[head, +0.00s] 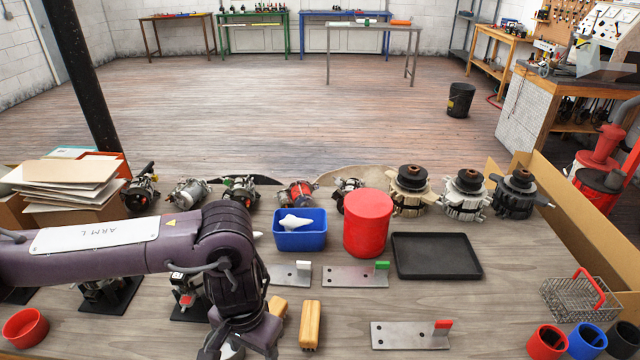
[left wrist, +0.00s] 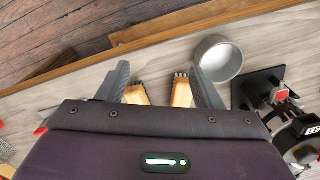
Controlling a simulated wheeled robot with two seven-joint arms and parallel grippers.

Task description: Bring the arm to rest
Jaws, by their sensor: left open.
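My left arm comes in from the left in the head view, and its gripper (head: 243,343) points down over the near part of the bench; its fingertips are hidden there. In the left wrist view the two grey fingers (left wrist: 163,85) stand wide apart with nothing held. Two wooden-handled brushes (head: 310,325) lie just right of the gripper in the head view. In the left wrist view the brushes (left wrist: 181,92) appear between the fingers, beyond them. My right gripper is in neither view.
A grey cup (left wrist: 218,58) stands beside one finger, near a black stand (left wrist: 258,85). Metal plates (head: 352,277), a blue bin (head: 300,238), a red canister (head: 368,223) and a black tray (head: 437,256) lie further back. A wire basket (head: 578,299) stands at right.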

